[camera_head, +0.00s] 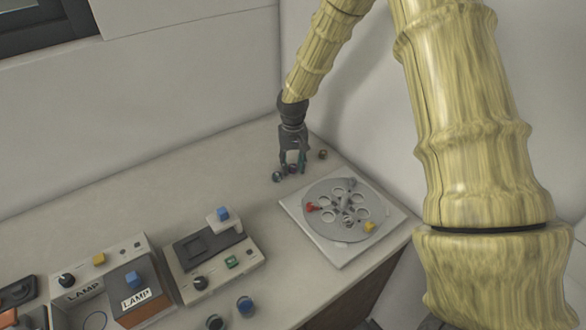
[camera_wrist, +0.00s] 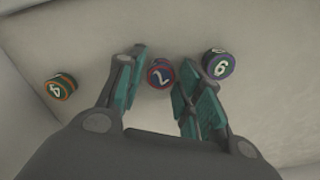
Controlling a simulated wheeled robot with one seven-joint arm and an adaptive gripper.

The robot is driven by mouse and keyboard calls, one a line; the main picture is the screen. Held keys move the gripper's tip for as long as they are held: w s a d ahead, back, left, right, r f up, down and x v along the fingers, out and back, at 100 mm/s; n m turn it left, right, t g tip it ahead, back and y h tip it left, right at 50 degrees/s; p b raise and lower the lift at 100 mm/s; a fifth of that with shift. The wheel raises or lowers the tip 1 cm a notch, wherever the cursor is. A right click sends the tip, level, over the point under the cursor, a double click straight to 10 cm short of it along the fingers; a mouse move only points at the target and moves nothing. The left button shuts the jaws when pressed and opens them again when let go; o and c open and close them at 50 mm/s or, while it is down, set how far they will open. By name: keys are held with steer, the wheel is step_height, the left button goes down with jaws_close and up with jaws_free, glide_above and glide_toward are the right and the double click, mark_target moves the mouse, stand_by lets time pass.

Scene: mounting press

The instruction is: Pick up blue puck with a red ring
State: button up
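A small round puck, blue-purple with a red ring and a number on top, sits between my fingertips in the wrist view (camera_wrist: 160,74). My gripper (camera_wrist: 160,70) is open, with one teal-padded finger on each side of this puck.
A green puck with an orange ring (camera_wrist: 61,87) lies left of my fingers, and a dark puck with a white number (camera_wrist: 219,64) lies close to the right finger. A round plate device (camera_head: 340,240) and control boxes (camera_head: 215,262) stand nearer on the bench.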

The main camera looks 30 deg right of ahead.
mark_target(293, 166)
steer(key=c, duration=0.5)
steer(key=shift+r, duration=0.1)
step_height(293, 166, up, 10)
steer(key=b, duration=0.2)
stand_by(0.3)
steer(key=o, duration=0.3)
steer(key=c, duration=0.4)
